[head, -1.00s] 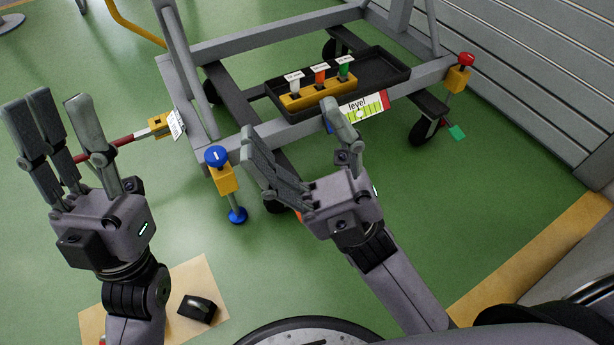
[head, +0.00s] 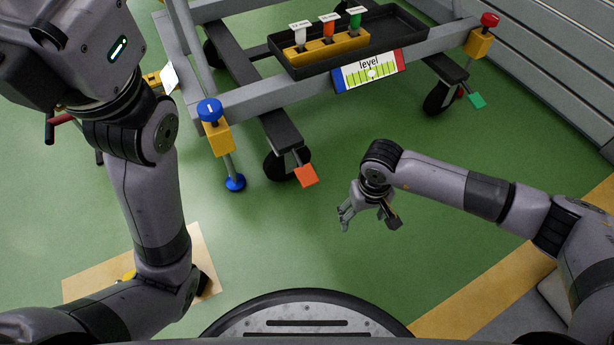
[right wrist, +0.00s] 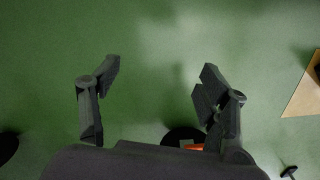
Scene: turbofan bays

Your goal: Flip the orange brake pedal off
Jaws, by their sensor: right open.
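The orange brake pedal (head: 306,176) sticks out low beside a black caster wheel at the near end of the grey stand. In the right wrist view a sliver of orange (right wrist: 193,147) shows behind a finger, mostly hidden. My right gripper (head: 368,219) is open and empty, low above the green floor, to the right of the pedal and nearer to me. It is apart from the pedal. My left gripper's body (head: 70,50) is at the top left, and its fingers are out of the picture.
A yellow block with blue knob and foot (head: 218,138) stands left of the pedal. A black tray (head: 398,30) sits on the stand above a level sign (head: 368,70). A green pedal (head: 477,100) is at the far right caster.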

